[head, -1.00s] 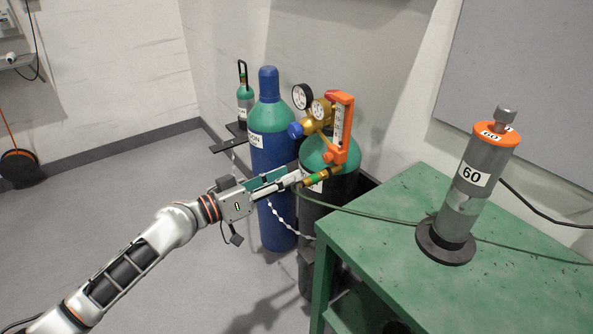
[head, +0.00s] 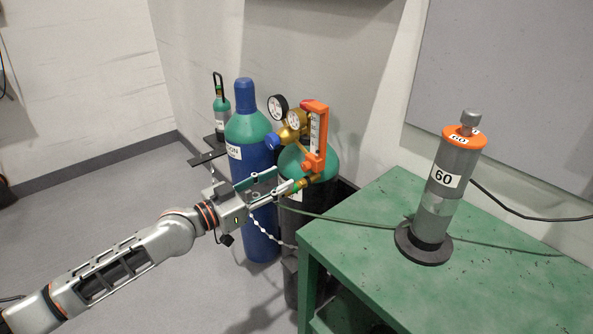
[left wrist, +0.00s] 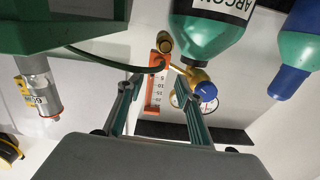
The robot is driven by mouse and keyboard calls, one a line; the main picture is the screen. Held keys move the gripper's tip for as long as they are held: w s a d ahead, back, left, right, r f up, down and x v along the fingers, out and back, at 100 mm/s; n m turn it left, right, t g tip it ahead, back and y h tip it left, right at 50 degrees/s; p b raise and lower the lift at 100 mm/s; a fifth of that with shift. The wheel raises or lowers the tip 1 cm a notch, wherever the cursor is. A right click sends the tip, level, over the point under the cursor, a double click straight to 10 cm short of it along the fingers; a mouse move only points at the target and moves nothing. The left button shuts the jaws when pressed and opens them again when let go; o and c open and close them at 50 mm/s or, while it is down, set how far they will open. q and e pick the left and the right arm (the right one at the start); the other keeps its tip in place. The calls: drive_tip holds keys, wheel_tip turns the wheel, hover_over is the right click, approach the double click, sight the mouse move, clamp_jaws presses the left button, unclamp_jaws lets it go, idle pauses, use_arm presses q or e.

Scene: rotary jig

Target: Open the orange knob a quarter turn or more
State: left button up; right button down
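The orange knob (head: 308,166) is at the lower end of the upright orange flowmeter (head: 316,130), on the brass regulator (head: 292,132) of the green-topped dark cylinder (head: 292,160). My left gripper (head: 285,178) is to the left of the knob and slightly below it, with its fingers apart and nothing held. In the left wrist view, which is upside down, the flowmeter (left wrist: 156,88) shows between the spread fingers (left wrist: 160,82), beyond the tips. The small knob (left wrist: 157,62) is near the tips there; I cannot tell whether they touch it. My right gripper is not in view.
A blue cylinder (head: 258,195) stands just behind my left gripper. A green table (head: 365,245) carries a grey cylinder marked 60 (head: 440,195). A dark green hose (head: 350,222) runs from the regulator across the table.

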sight(303, 167)
use_arm(q)
drive_tip(key=x, duration=0.7)
drive_tip(key=shift+w+d, duration=0.15)
drive_tip(key=shift+d, duration=0.05)
clamp_jaws()
